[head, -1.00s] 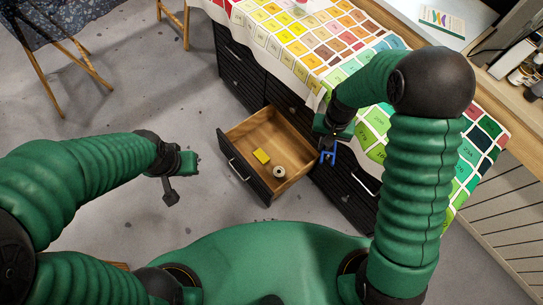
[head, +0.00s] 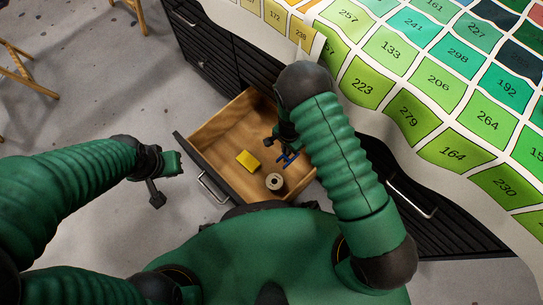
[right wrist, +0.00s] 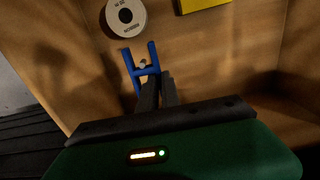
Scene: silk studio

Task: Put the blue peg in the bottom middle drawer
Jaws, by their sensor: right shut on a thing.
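The blue peg (head: 287,158) is a small blue piece shaped like an H. My right gripper (head: 283,143) is shut on it, with the fingers closed at one end, as the right wrist view also shows (right wrist: 140,62). Peg and gripper are over the open drawer (head: 228,124), which has a wooden inside and a dark front with a metal handle. I cannot tell whether the peg touches the drawer floor. My left gripper (head: 165,180) is empty, left of the drawer, above the grey floor; its jaw opening is unclear.
In the drawer lie a yellow block (head: 248,161) and a round white spool (head: 274,181), with bare wood around them. My right forearm crosses above the drawer's right side. A numbered colour-chart cloth (head: 425,105) covers the cabinet top. Dark drawer fronts (head: 440,224) flank the open one.

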